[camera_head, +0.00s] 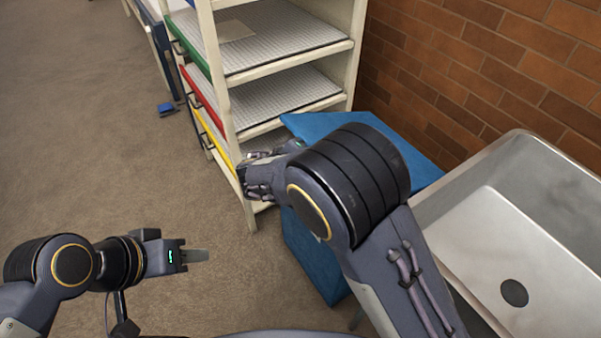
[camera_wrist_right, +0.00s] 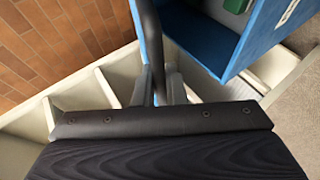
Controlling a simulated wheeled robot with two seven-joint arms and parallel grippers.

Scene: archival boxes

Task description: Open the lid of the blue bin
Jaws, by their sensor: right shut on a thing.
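The blue bin (camera_head: 311,262) stands on the floor between the shelf and the sink, partly hidden behind my right arm. Its blue lid (camera_head: 410,158) shows behind that arm. My right gripper (camera_head: 258,178) is at the bin's left side, near the shelf post. In the right wrist view, its fingers (camera_wrist_right: 160,86) are shut on the lid (camera_wrist_right: 151,38), which shows as a thin strip seen edge-on. The bin (camera_wrist_right: 256,38) is to the right, with a gap between it and the lid. My left gripper (camera_head: 194,256) is low at left, over bare floor, apart from the bin; its finger gap cannot be made out.
A cream shelf unit (camera_head: 228,105) with green, red and yellow edges stands close beside my right gripper. A metal sink (camera_head: 480,215) is on the right, before a brick wall (camera_head: 470,75). A small blue object (camera_head: 167,108) lies on the floor. Carpet at left is clear.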

